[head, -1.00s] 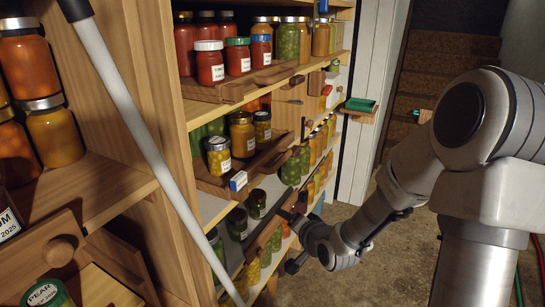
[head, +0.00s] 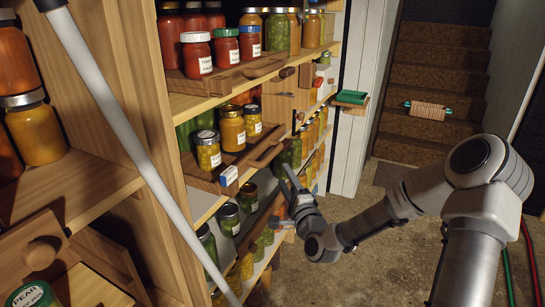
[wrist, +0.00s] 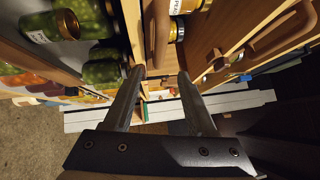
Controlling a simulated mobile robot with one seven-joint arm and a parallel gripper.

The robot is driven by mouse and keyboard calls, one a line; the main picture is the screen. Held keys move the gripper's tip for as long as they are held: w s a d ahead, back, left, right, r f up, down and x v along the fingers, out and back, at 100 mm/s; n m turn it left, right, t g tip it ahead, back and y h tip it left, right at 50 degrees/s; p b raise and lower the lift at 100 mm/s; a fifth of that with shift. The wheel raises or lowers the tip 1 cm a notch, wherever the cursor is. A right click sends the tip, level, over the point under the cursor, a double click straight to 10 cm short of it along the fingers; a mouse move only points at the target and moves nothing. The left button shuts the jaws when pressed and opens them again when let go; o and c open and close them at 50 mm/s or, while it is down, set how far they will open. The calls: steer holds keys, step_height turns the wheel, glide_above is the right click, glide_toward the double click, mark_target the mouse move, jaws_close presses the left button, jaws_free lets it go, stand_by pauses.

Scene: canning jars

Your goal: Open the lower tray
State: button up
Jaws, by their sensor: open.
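The lower tray (head: 210,181) is a wooden tray on the middle shelf, holding yellow jars, with a curved wooden handle (head: 266,155) on its front. It sits below a similar upper tray (head: 225,88) with red jars. My gripper (head: 287,176) is to the right of the lower tray's front and a little below its handle, apart from it. In the wrist view the gripper (wrist: 160,74) is open, with nothing between its two dark fingers. A curved wooden handle (wrist: 262,35) shows at the upper right there; I cannot tell for sure which tray it belongs to.
Green jars (head: 229,219) stand on the shelf below the trays. A pale pole (head: 133,145) crosses the left side. Open floor (head: 385,255) lies to the right, with stairs (head: 430,90) behind.

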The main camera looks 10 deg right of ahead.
mark_target(273, 154)
steer(key=w, duration=0.3)
steer(key=w+a+r+b, duration=0.1)
steer(key=w, duration=0.7)
steer(key=shift+w+a+r+b, duration=0.25)
steer(key=shift+a+r+b, duration=0.05)
steer(key=shift+a+b, duration=0.05)
steer(key=shift+c, duration=0.2)
jaws_close()
stand_by(0.7)
